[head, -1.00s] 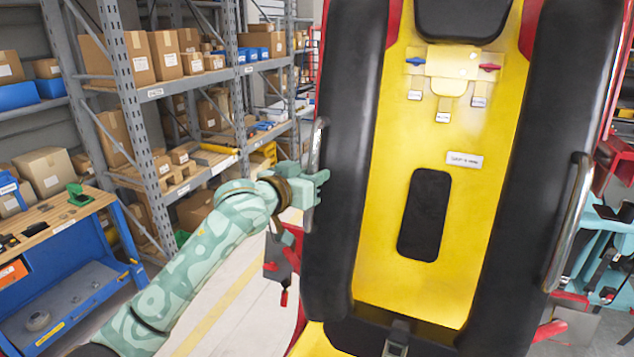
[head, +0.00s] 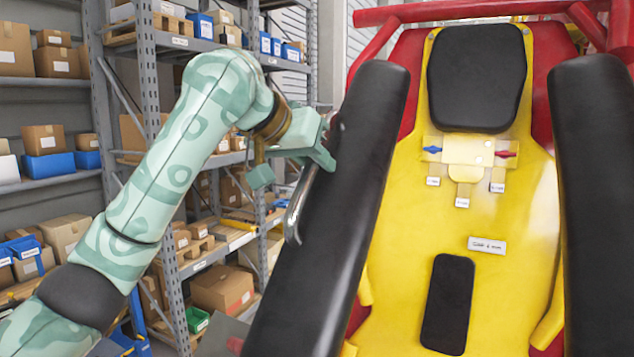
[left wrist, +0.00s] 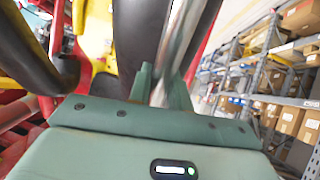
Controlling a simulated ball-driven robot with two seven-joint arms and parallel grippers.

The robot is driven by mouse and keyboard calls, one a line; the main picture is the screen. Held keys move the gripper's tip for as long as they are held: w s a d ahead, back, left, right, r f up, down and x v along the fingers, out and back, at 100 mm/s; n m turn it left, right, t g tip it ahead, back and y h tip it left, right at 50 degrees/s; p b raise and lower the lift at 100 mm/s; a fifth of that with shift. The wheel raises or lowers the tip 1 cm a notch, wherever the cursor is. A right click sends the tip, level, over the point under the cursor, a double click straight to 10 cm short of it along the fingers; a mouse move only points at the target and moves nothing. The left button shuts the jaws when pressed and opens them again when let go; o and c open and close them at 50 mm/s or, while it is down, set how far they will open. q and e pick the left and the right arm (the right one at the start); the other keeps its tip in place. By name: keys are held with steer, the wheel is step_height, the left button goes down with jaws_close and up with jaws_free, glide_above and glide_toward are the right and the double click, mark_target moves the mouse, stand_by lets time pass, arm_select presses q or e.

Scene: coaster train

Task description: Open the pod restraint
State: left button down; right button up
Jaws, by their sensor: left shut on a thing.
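The pod restraint has two long black padded bars over a yellow seat back (head: 500,270). Its left bar (head: 340,210) and right bar (head: 597,190) run along both sides of the seat. A metal handle (head: 299,208) is on the outer side of the left bar. My left gripper (head: 318,158) is shut on the upper part of this handle. In the left wrist view, the shiny handle (left wrist: 181,45) passes between my green fingers (left wrist: 161,88), beside the black bar (left wrist: 138,35). My right gripper is out of view, and the restraint's lower end is cut off.
Grey shelving (head: 150,95) with cardboard boxes stands at the left, behind my left arm. The seat has a black headrest (head: 477,78) and a red tubular frame (head: 460,10) above it. Small labels and a black panel (head: 448,303) are on the seat back.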

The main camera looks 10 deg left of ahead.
arm_select(q)
steer(key=shift+r, duration=0.1)
stand_by(0.3)
steer(key=c, duration=1.3)
jaws_free()
steer(key=shift+s+a+r, duration=0.3)
steer(key=shift+r, duration=0.05)
steer(key=b+v, duration=0.3)
steer(key=v, duration=1.2)
steer(key=shift+b, duration=0.35)
steer(key=shift+r, duration=0.1)
